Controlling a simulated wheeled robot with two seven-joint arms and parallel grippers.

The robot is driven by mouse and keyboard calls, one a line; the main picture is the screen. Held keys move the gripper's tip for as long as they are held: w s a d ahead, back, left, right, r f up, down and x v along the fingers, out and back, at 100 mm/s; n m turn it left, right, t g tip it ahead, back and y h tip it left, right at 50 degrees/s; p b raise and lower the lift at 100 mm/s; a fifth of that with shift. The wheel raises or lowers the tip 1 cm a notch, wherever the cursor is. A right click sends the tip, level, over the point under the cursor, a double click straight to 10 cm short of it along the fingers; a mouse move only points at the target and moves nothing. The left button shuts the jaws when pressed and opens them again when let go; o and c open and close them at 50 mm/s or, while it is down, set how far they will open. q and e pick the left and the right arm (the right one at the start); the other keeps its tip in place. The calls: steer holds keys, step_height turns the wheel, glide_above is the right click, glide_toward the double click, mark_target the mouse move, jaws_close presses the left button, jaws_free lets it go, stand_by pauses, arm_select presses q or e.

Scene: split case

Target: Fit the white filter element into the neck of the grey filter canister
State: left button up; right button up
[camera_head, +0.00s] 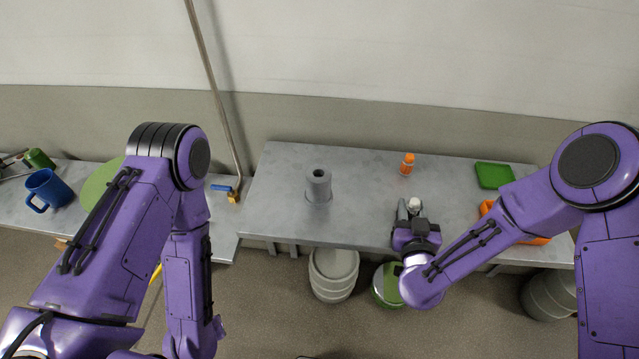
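The grey filter canister (318,186) stands upright on the middle table, left of its centre, with a dark round opening in its top. The white filter element (414,203) shows as a small pale shape at the fingers of my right gripper (411,211). That gripper is over the table's front part, to the right of the canister and apart from it. The hand hides much of the element, and I cannot tell whether the fingers grip it. My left arm hangs at the left, and its gripper is outside the view.
An orange bottle (407,164) and a green tray (494,176) are at the table's back. An orange container (487,208) is partly behind my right arm. A blue mug (48,189) is on the left bench. The table (360,218) is clear between canister and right gripper.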

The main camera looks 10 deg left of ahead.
mark_target(416, 201)
steer(key=shift+c, duration=0.9)
step_height(416, 201, up, 5)
steer(key=p, duration=0.4)
steer(key=shift+r, duration=0.1)
